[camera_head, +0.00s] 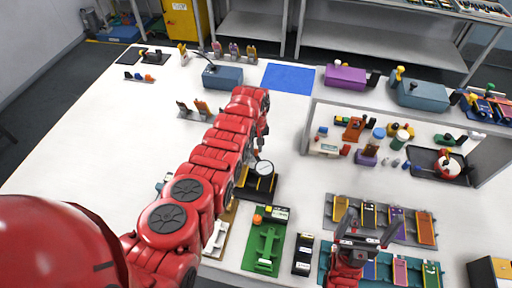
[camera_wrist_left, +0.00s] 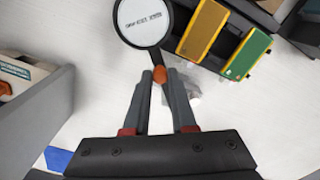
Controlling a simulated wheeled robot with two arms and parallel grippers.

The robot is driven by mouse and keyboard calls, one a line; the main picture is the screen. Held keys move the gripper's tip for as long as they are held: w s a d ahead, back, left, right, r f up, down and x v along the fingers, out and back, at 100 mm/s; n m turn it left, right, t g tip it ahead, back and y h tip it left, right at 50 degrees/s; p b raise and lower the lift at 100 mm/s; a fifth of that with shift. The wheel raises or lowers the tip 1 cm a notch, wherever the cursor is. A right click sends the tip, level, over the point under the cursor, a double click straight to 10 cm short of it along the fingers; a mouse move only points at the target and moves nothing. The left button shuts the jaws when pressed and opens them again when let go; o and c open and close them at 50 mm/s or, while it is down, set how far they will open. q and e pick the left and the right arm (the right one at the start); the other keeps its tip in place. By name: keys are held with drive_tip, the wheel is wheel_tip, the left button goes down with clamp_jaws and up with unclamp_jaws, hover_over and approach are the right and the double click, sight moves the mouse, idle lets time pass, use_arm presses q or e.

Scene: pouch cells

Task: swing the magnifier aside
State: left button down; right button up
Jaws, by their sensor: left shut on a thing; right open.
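The magnifier (camera_head: 263,168), a round pale lens in a dark rim, is over a dark stand (camera_head: 272,190) in the middle of the table. In the left wrist view the magnifier (camera_wrist_left: 143,18) shows printed marks through its lens, and its short dark handle leads to an orange knob. My left gripper (camera_wrist_left: 160,76) is shut on the magnifier at this knob; in the head view the red arm partly hides the fingers. My right gripper (camera_head: 365,228) is open and empty above the cell trays at the lower right.
Yellow and green cells (camera_wrist_left: 228,42) lie beside the lens. A green fixture (camera_head: 262,248) and a black box (camera_head: 303,254) stand in front of the stand. A grey tray of coloured cells (camera_head: 400,220) lies to the right.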

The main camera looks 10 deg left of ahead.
idle(0.7)
use_arm(q)
drive_tip(key=shift+w+d+f+b, duration=0.1)
drive_tip(key=shift+f+b, duration=0.1)
drive_tip(key=shift+b, duration=0.35)
drive_tip(key=shift+w+d+r+n+b, duration=0.1)
drive_tip(key=shift+w+d+n+b, duration=0.4)
drive_tip(key=shift+n+b, duration=0.9)
drive_tip(key=shift+w+d+n+b, duration=0.2)
drive_tip(key=shift+w+n+b, duration=0.65)
drive_tip(key=shift+b, duration=1.1)
drive_tip(key=shift+w+d+r+n+b, duration=0.1)
drive_tip(key=shift+w+d+n+b, duration=0.3)
drive_tip(key=shift+n+b, duration=1.05)
drive_tip(key=shift+w, duration=0.1)
drive_tip(key=c, duration=0.7)
unclamp_jaws()
drive_tip(key=shift+c, duration=0.2)
